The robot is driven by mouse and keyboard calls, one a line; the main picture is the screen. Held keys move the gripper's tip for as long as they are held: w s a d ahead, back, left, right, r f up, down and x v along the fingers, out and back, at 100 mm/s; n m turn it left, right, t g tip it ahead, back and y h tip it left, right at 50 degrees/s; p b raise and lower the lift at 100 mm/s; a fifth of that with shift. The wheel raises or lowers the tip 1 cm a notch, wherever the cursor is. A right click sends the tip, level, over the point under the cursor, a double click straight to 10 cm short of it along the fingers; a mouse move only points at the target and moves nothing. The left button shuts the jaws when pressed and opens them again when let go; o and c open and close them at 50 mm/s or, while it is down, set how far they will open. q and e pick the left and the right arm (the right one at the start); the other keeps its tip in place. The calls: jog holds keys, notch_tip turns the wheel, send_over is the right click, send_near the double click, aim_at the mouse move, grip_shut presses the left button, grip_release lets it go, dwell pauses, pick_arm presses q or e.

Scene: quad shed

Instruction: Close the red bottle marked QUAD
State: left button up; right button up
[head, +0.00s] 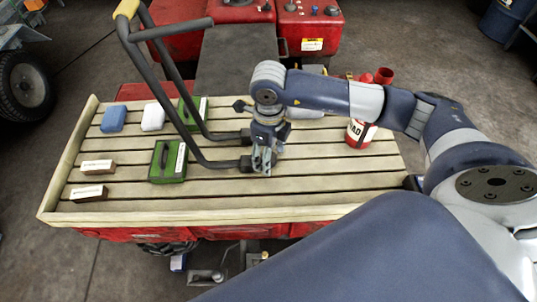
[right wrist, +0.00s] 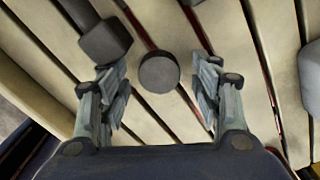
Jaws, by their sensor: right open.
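The red bottle (head: 354,136) stands on the slatted deck, right of the middle in the head view. Its white label shows only "AD"; my right arm crosses in front of it and hides part of it, so I cannot tell its mouth. A dark round disc, cap-like (right wrist: 159,72), lies over the slats in the right wrist view. My right gripper (head: 264,164) points down, low over the deck, left of the bottle. In the right wrist view its open fingers (right wrist: 160,92) stand either side of the disc, not visibly touching it. My left gripper is not in view.
Dark handlebars (head: 161,85) reach over the deck; one end (right wrist: 105,41) is close by the left finger. Green boxes (head: 168,162), blue (head: 113,119) and white (head: 153,116) blocks and labelled wooden blocks (head: 97,169) lie left. Red shapes (head: 384,76) show behind my arm.

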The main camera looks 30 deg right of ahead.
jog(key=c, duration=0.8)
jog(key=shift+r, duration=0.1)
notch_tip(320, 180, up, 10)
jog(key=shift+f+b, duration=0.1)
jog(key=shift+b, duration=1.15)
